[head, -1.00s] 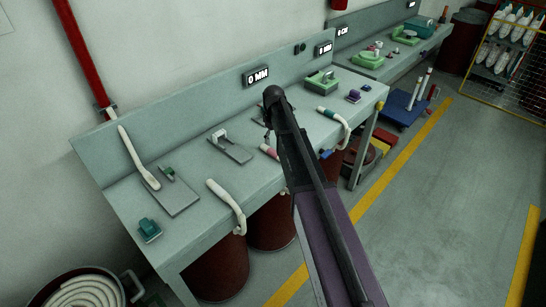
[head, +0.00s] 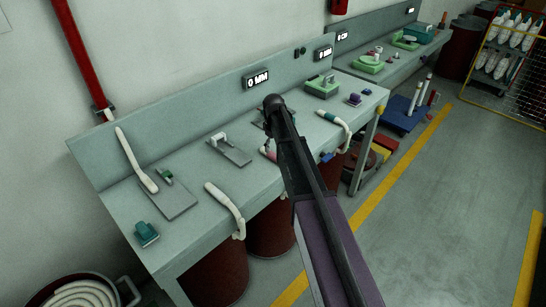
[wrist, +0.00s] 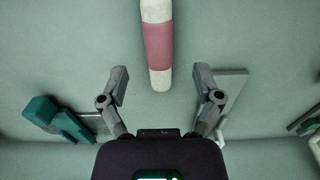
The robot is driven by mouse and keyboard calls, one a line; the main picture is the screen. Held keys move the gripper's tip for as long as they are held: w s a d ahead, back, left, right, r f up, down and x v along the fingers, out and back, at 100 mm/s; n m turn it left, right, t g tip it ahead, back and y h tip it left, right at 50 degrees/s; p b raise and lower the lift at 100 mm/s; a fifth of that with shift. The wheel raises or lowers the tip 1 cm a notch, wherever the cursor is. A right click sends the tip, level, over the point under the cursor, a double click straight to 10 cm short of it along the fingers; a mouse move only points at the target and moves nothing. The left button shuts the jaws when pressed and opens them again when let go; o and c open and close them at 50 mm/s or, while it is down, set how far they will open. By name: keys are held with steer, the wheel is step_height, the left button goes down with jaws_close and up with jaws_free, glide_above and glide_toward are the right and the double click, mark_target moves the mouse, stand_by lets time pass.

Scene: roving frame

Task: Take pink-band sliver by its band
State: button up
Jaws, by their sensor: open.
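The pink-band sliver is a white, rope-like piece with a pink band (wrist: 158,45) around it. In the wrist view it hangs down from the top edge, and its white lower end lies between the fingers. My gripper (wrist: 160,78) is open, one finger on each side, touching nothing visible; the band is slightly beyond the fingertips. In the head view the sliver (head: 271,155) is at the bench's front edge, mostly hidden behind my arm, which also hides most of the gripper.
In the wrist view a teal clamp-like object (wrist: 55,120) is left of the gripper and a grey plate (wrist: 232,95) right.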

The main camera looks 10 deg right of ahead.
mark_target(274, 154)
steer(key=shift+d+f+b, duration=0.1)
steer(key=shift+f+b, duration=2.2)
steer(key=shift+f, duration=0.15)
steer(key=c, duration=1.1)
